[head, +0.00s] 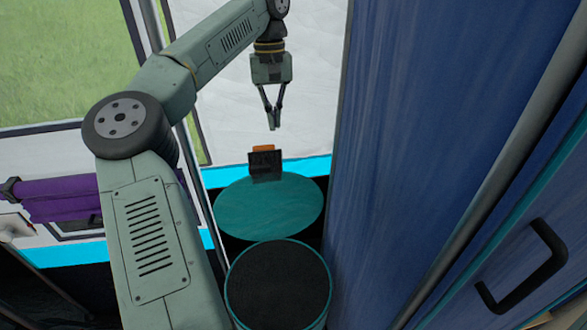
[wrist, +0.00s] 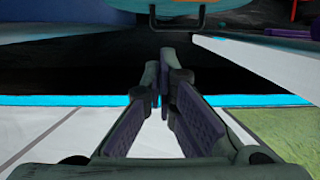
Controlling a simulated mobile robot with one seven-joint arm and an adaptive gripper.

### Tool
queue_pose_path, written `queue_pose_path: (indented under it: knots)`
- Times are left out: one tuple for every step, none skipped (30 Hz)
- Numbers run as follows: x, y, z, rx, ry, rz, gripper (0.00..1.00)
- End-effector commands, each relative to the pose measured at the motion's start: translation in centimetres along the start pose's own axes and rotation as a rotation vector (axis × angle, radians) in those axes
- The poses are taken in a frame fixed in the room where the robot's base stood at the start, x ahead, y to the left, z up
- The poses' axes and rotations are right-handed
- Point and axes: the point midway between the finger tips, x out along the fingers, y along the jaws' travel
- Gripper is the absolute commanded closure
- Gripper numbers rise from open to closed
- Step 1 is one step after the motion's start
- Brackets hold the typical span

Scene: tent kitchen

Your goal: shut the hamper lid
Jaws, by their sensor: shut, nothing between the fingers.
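The hamper is a round teal bin; its rim and dark opening (head: 278,285) show low in the head view. Its round teal lid (head: 268,210) is open, tipped back beyond the opening on the far side. A small dark piece with an orange top (head: 264,160) stands at the lid's far edge; I cannot tell what it is. My gripper (head: 273,126) is above and beyond the lid, apart from it, fingers pointing down. It is shut and empty; the fingers also show in the wrist view (wrist: 163,65). The inside of the hamper is too dark to make out.
A tall blue cabinet (head: 430,130) with a dark handle (head: 525,270) stands close on the right of the hamper. A white tent wall (head: 315,80) with a cyan strip is behind. A purple roll (head: 65,200) is at left.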

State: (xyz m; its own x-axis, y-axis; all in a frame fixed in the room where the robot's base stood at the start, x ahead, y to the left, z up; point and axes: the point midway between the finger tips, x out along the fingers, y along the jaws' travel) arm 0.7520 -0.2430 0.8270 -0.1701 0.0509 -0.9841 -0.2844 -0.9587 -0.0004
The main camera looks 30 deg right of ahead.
Motion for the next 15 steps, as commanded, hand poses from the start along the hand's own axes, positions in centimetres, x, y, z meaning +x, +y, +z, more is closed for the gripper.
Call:
queue_pose_path:
  knots:
    - [1.0, -0.1, -0.2, 0.000, 0.001, -0.002, 1.00]
    - [1.1, -0.1, -0.2, 0.000, 0.001, -0.002, 1.00]
    - [1.3, -0.1, -0.2, 0.000, 0.001, -0.003, 1.00]
    - [1.4, -0.1, -0.2, 0.000, 0.001, -0.003, 1.00]
    - [1.5, -0.1, -0.2, 0.000, 0.000, -0.003, 1.00]
    - [1.8, -0.2, -0.2, 0.000, -0.001, -0.004, 1.00]
    - [2.1, -0.2, -0.2, 0.000, -0.001, -0.004, 1.00]
    - [2.4, -0.2, -0.2, 0.000, -0.001, -0.004, 1.00]
    - [3.0, -0.2, -0.2, 0.000, -0.001, -0.003, 1.00]
    - [3.5, -0.2, -0.2, 0.001, -0.001, -0.003, 1.00]
    - [4.0, -0.2, -0.2, 0.002, -0.002, -0.004, 1.00]
    - [4.8, -0.2, -0.2, 0.001, -0.002, -0.003, 1.00]
    - [5.5, -0.2, -0.2, 0.000, -0.002, -0.003, 1.00]
    - [6.2, -0.2, -0.2, 0.001, -0.003, -0.003, 1.00]
    - [7.0, -0.2, -0.2, 0.001, -0.002, -0.003, 1.00]
